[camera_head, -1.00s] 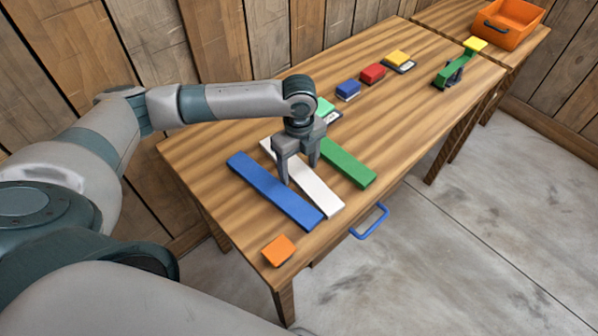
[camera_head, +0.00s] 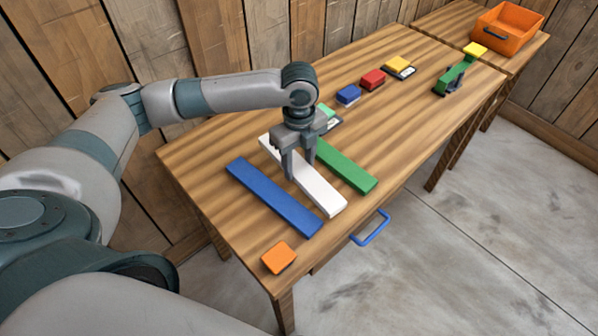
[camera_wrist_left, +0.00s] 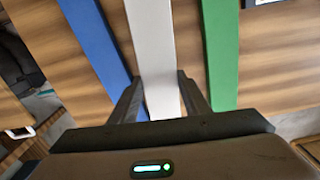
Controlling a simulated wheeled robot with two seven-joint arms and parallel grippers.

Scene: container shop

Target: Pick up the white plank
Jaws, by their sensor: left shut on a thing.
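The white plank (camera_head: 319,190) lies between the blue plank (camera_head: 273,198) and the green plank (camera_head: 346,166) on the wooden table. My left gripper (camera_head: 300,172) comes down over it from above, one finger at each long side, and is shut on its middle part. In the left wrist view the white plank (camera_wrist_left: 152,45) runs between the two fingers (camera_wrist_left: 163,98). I cannot tell whether the plank is lifted off the table. My right gripper is not in view.
An orange block (camera_head: 278,258) sits at the near table corner. Blue (camera_head: 348,94), red (camera_head: 373,79) and yellow (camera_head: 398,65) blocks stand farther back. A green piece with a yellow block (camera_head: 474,49) is at the far right. An orange bin (camera_head: 508,27) stands on the farther table.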

